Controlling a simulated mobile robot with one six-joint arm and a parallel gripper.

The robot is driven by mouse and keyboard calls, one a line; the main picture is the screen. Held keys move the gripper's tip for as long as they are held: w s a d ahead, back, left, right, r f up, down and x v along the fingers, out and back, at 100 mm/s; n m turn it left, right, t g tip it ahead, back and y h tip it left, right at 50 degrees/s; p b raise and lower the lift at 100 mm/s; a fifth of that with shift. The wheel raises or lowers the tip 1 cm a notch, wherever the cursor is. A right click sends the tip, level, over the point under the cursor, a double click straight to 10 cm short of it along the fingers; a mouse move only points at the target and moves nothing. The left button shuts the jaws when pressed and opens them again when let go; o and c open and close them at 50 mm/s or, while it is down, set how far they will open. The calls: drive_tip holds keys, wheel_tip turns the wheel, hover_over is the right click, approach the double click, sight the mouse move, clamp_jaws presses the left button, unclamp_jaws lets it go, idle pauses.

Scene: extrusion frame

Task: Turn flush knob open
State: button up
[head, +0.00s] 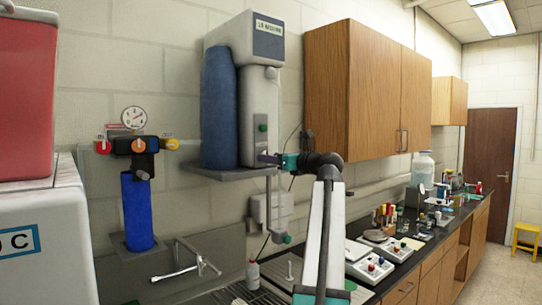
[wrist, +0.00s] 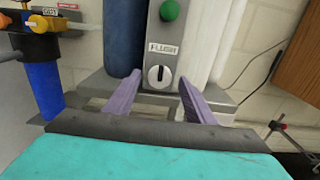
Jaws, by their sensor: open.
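The flush knob (wrist: 159,77) is a small round white dial with a dark upright slot. It sits on the grey front panel of the wall-mounted water unit (head: 232,35), just below a label reading FLUSH (wrist: 162,49). My gripper (wrist: 159,84) is open, with its two purple fingers on either side of the knob in the picture and nothing between them. I cannot tell whether the fingertips touch the panel. In the head view my gripper (head: 264,157) is at the unit's lower front, and I cannot make out the knob there.
A green button (wrist: 169,10) sits above the label. A blue cylinder (head: 219,108) stands on the unit's left. A gauge and valve assembly (head: 135,142) with a blue filter (head: 138,210) is further left. Wooden cabinets (head: 368,88) hang to the right. A sink faucet (head: 186,262) is below.

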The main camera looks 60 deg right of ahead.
drive_tip(key=shift+w+d, duration=0.1)
drive_tip(key=shift+w, duration=0.35)
drive_tip(key=c, duration=1)
drive_tip(key=shift+n, duration=0.4)
drive_tip(key=n+b, duration=1.1)
drive_tip(key=n, duration=0.6)
drive_tip(key=shift+b, duration=0.4)
